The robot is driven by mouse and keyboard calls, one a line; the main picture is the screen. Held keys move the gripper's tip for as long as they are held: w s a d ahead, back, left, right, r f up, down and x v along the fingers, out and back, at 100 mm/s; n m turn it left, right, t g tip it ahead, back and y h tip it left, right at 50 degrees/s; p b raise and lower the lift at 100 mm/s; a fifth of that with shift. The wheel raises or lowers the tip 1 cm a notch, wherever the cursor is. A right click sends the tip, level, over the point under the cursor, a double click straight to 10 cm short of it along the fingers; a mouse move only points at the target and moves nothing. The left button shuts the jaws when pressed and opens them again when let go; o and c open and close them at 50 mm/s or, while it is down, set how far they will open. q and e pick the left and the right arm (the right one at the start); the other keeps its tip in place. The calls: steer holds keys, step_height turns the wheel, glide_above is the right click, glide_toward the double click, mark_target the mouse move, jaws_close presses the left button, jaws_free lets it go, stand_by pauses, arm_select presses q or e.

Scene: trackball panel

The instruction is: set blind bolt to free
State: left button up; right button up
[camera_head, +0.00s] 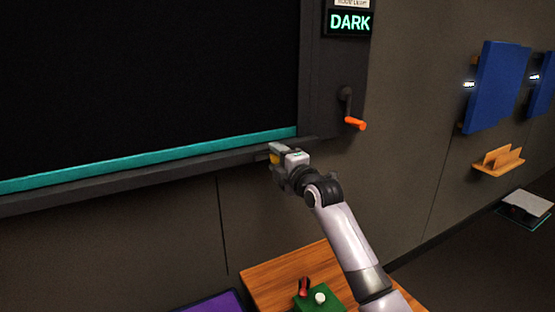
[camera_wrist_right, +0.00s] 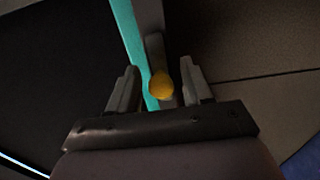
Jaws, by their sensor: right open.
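The blind bolt shows in the right wrist view as a yellow knob (camera_wrist_right: 161,86) on a dark grey lever or plate, beside the teal bar. My right gripper (camera_wrist_right: 158,80) is open, with one finger on each side of the knob and a visible gap at both sides. In the head view my right gripper (camera_head: 275,152) is at the lower right corner of the blind's frame, and a bit of yellow shows at its fingertips. The dark blind (camera_head: 150,80) has a teal bottom bar (camera_head: 150,160) just above the sill. My left gripper is out of view.
A lit sign (camera_head: 349,22) reads DARK. Below it is a crank with an orange handle (camera_head: 354,124), right of my gripper. A wooden table (camera_head: 265,285) with a green box (camera_head: 322,295) stands below. Blue panels (camera_head: 495,88) and a wooden holder (camera_head: 499,161) are on the right wall.

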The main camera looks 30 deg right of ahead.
steer(key=s, duration=0.7)
steer(key=shift+a, duration=0.15)
stand_by(0.5)
steer(key=s+a+f+m+g+y+p, duration=0.1)
steer(key=s+a+f+m, duration=0.1)
steer(key=s+a+f, duration=0.3)
steer(key=s+a+f+m+g+p, duration=0.1)
steer(key=s+f+m+g+p, duration=0.15)
steer(key=f, duration=0.45)
steer(key=s+a+f+m+g+y+p, duration=0.1)
steer(key=s+a+f+m, duration=0.25)
steer(key=f, duration=0.25)
steer(key=s+a+f+m+g+p, duration=0.1)
steer(key=s+a+f+m, duration=0.1)
steer(key=s, duration=0.4)
steer(key=s+a+f+m+g+p, duration=0.1)
steer(key=s+a+f+m, duration=0.1)
steer(key=s+f, duration=0.2)
steer(key=s+a+f+m+g+y, duration=0.1)
steer(key=s+a+f+m, duration=0.1)
steer(key=s, duration=0.6)
steer(key=shift+a+f+m+p, duration=0.3)
steer(key=shift+f+m+p, duration=0.1)
steer(key=shift+f+m, duration=0.15)
